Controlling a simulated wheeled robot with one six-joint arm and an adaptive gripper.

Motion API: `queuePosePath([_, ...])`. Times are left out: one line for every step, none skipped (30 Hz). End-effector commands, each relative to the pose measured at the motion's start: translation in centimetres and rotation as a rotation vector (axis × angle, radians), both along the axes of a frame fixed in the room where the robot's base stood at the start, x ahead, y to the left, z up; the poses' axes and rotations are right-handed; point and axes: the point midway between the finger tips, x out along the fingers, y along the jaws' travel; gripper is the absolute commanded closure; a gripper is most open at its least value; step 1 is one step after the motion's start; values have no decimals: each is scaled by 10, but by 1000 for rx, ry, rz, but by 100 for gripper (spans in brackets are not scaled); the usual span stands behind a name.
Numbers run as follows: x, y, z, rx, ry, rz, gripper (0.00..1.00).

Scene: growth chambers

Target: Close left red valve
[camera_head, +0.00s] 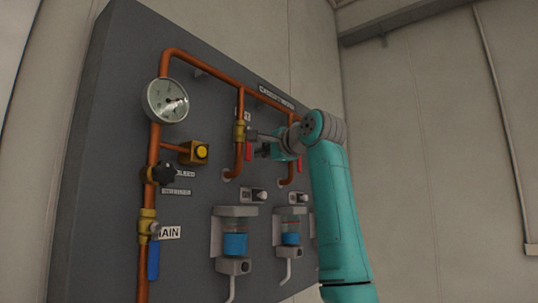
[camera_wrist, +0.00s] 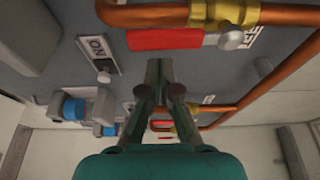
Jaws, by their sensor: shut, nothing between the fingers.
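The left red valve has a brass body (camera_head: 241,131) on a vertical copper pipe, in the middle of the panel. Its red handle (camera_head: 248,152) points down, roughly along the pipe. In the wrist view this red handle (camera_wrist: 165,38) lies near the top, beside its brass body (camera_wrist: 225,13). My gripper (camera_head: 256,142) is shut and empty, close to the left handle. In the wrist view my gripper's fingertips (camera_wrist: 158,65) are just below the handle; I cannot tell whether they touch it. The right valve's red handle (camera_head: 299,165) is partly hidden by my arm.
Two blue-liquid containers (camera_head: 236,243) (camera_head: 291,238) hang below the valves. Copper pipes (camera_head: 212,71) stand out from the panel.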

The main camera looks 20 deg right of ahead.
Motion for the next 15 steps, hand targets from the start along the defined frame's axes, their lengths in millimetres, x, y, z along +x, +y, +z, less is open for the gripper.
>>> queuePosePath([-2,4,0,-1,-1,1,100])
queuePosePath([-4,5,0,0,-1,1,100])
queuePosePath([-5,7,0,0,-1,0,100])
queuePosePath([-6,8,0,0,-1,0,100])
queuePosePath([-7,9,0,1,0,0,100])
queuePosePath([-8,10,0,1,0,-1,100])
queuePosePath([-8,10,0,1,0,-1,100])
queuePosePath([-8,11,0,1,0,-1,100])
queuePosePath([-8,11,0,1,0,-1,100])
queuePosePath([-8,11,0,1,0,-1,100])
queuePosePath([-8,11,0,1,0,-1,100])
queuePosePath([-8,11,0,1,0,-1,100])
queuePosePath([-8,11,0,1,0,-1,100])
queuePosePath([-8,11,0,1,0,-1,100])
queuePosePath([-8,11,0,1,0,-1,100])
